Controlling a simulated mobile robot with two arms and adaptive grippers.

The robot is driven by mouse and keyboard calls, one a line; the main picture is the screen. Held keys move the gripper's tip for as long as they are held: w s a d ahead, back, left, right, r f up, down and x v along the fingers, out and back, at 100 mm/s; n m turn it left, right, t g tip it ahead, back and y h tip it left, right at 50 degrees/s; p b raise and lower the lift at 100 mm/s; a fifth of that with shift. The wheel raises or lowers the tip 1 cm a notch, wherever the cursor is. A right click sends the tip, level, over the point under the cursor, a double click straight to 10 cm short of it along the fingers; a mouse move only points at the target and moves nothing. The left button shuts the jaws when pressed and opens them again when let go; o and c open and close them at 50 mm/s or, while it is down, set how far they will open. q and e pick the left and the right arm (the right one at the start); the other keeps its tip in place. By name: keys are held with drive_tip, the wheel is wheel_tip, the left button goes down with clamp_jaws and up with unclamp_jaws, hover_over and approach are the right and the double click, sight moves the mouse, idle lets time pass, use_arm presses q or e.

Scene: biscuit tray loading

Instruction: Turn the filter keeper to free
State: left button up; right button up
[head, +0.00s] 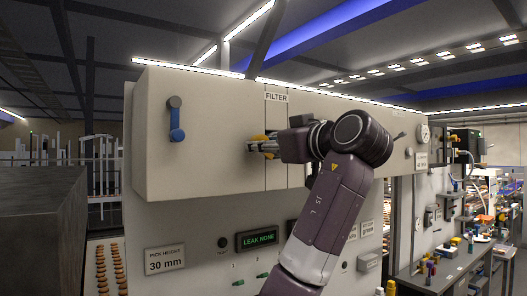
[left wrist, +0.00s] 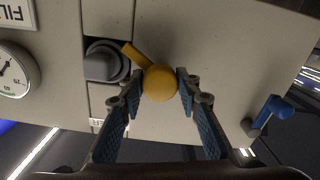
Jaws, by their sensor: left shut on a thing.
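The filter keeper is a yellow lever (left wrist: 133,54) with a round yellow knob (left wrist: 160,84), set on a grey round pivot (left wrist: 104,63) on the cream panel. My left gripper (left wrist: 159,80) is shut on the knob, one blue-padded fingertip on each side of it. In the head view my left gripper (head: 252,147) reaches the panel below the FILTER label (head: 276,97). Some yellow of the keeper (head: 264,138) shows there, but the fingers and wrist hide most of it. In the wrist view the lever slants from the pivot to the knob. My right gripper is not in view.
A blue handle (head: 177,121) hangs down on the panel to the left; it also shows in the wrist view (left wrist: 272,110). A round gauge (left wrist: 14,72) is on the other side. Below are a LEAK NONE display (head: 257,239) and a pick height plate (head: 165,259).

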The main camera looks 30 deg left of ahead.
use_arm(q)
drive_tip(key=m+b, duration=0.2)
drive_tip(key=m, duration=0.4)
drive_tip(key=shift+s+r+m, duration=0.1)
drive_tip(key=shift+m, duration=0.2)
drive_tip(key=m+b, duration=0.1)
drive_tip(key=m, duration=0.4)
drive_tip(key=shift+r, duration=0.1)
drive_tip(key=shift+m, duration=0.5)
drive_tip(key=shift+c, duration=0.2)
drive_tip(key=o, duration=1.1)
drive_tip(key=shift+c, duration=0.2)
drive_tip(key=shift+o, duration=0.7)
drive_tip(key=shift+a+f, duration=0.2)
drive_tip(key=shift+a, duration=0.05)
drive_tip(key=shift+d, duration=0.1)
